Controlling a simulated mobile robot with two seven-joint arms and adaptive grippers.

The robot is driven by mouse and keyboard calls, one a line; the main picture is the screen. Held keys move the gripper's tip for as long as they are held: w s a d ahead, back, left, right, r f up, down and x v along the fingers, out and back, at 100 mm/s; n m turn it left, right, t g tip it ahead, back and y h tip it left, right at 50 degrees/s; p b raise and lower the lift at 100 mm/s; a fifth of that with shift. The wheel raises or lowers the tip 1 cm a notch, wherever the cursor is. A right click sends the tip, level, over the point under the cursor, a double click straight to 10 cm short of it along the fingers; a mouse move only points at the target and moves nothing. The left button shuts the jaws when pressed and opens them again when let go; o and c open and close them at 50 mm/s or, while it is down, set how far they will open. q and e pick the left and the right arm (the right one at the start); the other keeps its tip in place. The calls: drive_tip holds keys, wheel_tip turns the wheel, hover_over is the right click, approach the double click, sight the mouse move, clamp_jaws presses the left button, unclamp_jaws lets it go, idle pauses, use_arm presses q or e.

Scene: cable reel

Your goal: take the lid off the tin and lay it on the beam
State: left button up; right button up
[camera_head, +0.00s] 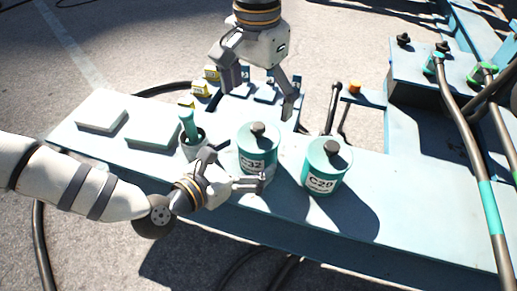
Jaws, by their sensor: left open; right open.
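Two teal tins with white labels stand upright on the pale blue beam (400,203). The C32 tin (246,151) has a lid with a dark knob (258,129) on top. The C20 tin (322,183) to its right also has its lid with a dark knob (331,147) on. My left gripper (237,168) is open at the lower left of the C32 tin. One finger crosses in front of its lower part; whether it touches cannot be told. My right gripper (259,101) is open and empty, pointing down above and behind the C32 tin.
A cup (193,150) with a green-handled tool stands left of the C32 tin. Two flat pads (102,111) lie at the beam's left end. Small yellow and blue blocks (212,74) sit behind. Cables (470,110) hang at right. The beam right of the C20 tin is clear.

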use_arm(q)
drive_tip(key=x, duration=0.4)
drive_tip(key=c, duration=1.5)
drive_tip(key=o, duration=1.5)
